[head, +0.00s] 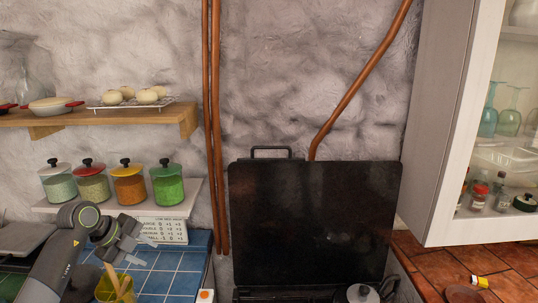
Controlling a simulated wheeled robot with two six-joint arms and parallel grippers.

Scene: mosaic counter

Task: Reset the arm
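My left gripper (146,253) is at the lower left in the head view, above the blue-tiled counter (170,272). Its two fingers look spread apart and nothing shows between them. A yellow-green cup (107,291) holding wooden utensils stands just below it, and they look apart. My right arm and gripper are not in view.
Several lidded jars (128,184) stand on a low shelf behind my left gripper. A wooden shelf (95,116) above holds a rack of buns and dishes. A black stove with a raised lid (310,220) is at centre, with a kettle (360,293). A white cabinet (452,150) stands right.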

